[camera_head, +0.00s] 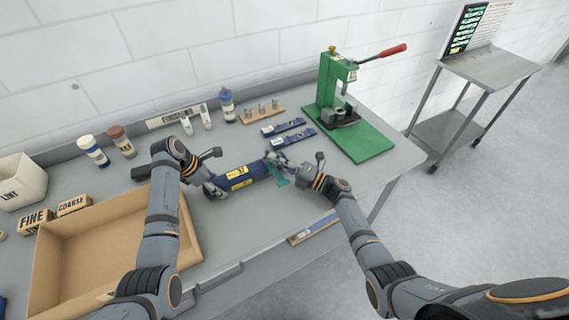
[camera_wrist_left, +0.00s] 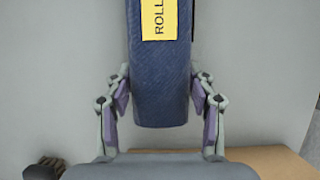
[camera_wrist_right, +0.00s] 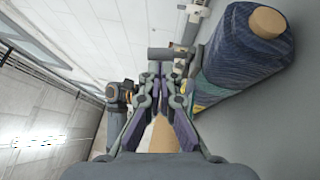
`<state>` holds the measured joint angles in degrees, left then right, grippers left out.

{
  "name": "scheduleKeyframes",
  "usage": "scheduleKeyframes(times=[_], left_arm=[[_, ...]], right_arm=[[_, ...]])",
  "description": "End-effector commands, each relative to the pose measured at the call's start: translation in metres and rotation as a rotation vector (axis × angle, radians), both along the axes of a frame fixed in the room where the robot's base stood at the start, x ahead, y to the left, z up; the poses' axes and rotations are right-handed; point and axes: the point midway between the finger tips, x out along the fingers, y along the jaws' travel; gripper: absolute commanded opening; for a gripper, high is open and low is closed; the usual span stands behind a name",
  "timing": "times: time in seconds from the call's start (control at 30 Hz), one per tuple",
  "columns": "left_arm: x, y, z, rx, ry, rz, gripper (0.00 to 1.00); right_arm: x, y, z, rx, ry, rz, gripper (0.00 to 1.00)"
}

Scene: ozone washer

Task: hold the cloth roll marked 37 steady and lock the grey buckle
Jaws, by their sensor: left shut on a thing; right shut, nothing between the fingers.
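The dark blue cloth roll (camera_head: 255,171) with yellow labels lies on the bench. My left gripper (camera_head: 213,187) is shut on its left end; the left wrist view shows the fingers either side of the roll (camera_wrist_left: 160,90). A teal strap (camera_head: 278,179) shows near its right end. The right wrist view shows the roll's tan core (camera_wrist_right: 267,22). My right gripper (camera_head: 277,160) is shut and empty beside this end. In the right wrist view, a grey bar (camera_wrist_right: 168,53) lies at the fingertips; I cannot tell whether it is the buckle. The number 37 is too small to confirm.
A green press (camera_head: 355,135) with a red handle stands at the back right. Blue packets (camera_head: 292,137) lie behind the roll. An open wooden tray (camera_head: 190,232) is at the front left. Several bottles stand along the wall. Bare bench lies in front of the roll.

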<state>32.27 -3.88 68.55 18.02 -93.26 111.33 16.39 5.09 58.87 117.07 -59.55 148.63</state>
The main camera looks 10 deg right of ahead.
Motion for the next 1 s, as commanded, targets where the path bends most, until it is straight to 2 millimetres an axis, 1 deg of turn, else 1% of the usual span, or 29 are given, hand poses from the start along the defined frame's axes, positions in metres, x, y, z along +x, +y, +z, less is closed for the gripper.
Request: scheduleKeyframes(times=[0.37,1.0], left_arm=[[0.0004,0.0001,0.0003,0.000,-0.001,0.000,0.01],[0.0003,0.0003,0.0004,0.001,-0.002,0.001,0.01]], right_arm=[[0.0006,0.0009,0.0001,-0.001,0.002,0.000,0.00],[0.0032,0.0022,0.0044,-0.032,0.098,0.005,0.00]])
